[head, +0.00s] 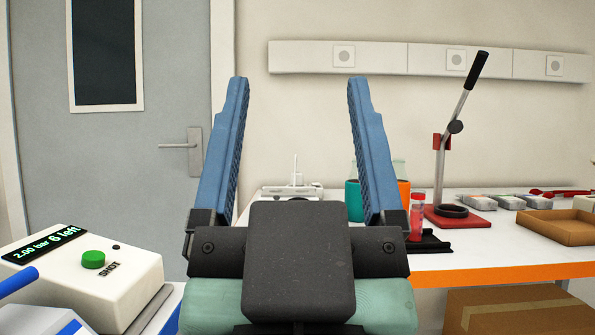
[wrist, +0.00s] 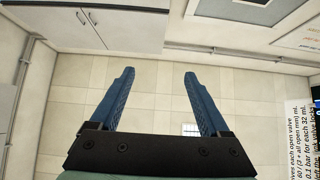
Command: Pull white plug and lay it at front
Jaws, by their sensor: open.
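I cannot make out a white plug for certain in either view. My gripper (head: 298,82) is open and empty in the head view, its two blue fingers pointing up and spread wide in front of the wall. In the wrist view my gripper (wrist: 159,73) is also open, with nothing between the fingers. Behind my gripper, a white device (head: 291,191) with a thin upright pin stands on the table, its lower part hidden.
The white table (head: 470,262) has an orange front edge. It bears a lever press (head: 461,217), a brown tray (head: 550,227), and teal (head: 354,203) and orange (head: 404,190) containers partly hidden. A white box with a green button (head: 94,259) stands front left. A cardboard box (head: 510,310) is below.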

